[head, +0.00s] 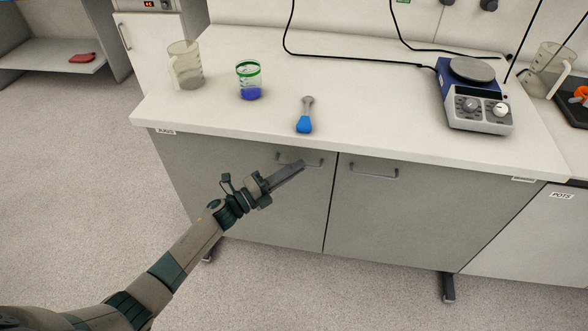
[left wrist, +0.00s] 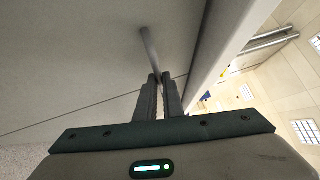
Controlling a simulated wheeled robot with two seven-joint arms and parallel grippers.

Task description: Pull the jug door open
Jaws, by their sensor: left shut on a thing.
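The jug door (head: 270,215) is the grey left-hand cabinet door under the white counter, beneath a small JUGS label (head: 166,132). It looks closed, level with the door beside it. Its bar handle (head: 314,161) is near the door's top right. My left gripper (head: 297,167) is at the handle, shut on it. In the left wrist view the handle (left wrist: 149,42) runs down to between the fingertips (left wrist: 160,78), against the door face (left wrist: 70,60). The fingers hide part of the handle. My right gripper is not in view.
The neighbouring door (head: 405,205) has its own handle (head: 374,173). On the counter (head: 350,95) stand a jug (head: 187,68), a green-rimmed beaker (head: 249,82), a blue-ended tool (head: 305,118) and a hotplate (head: 476,98). The floor (head: 90,180) to the left is clear.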

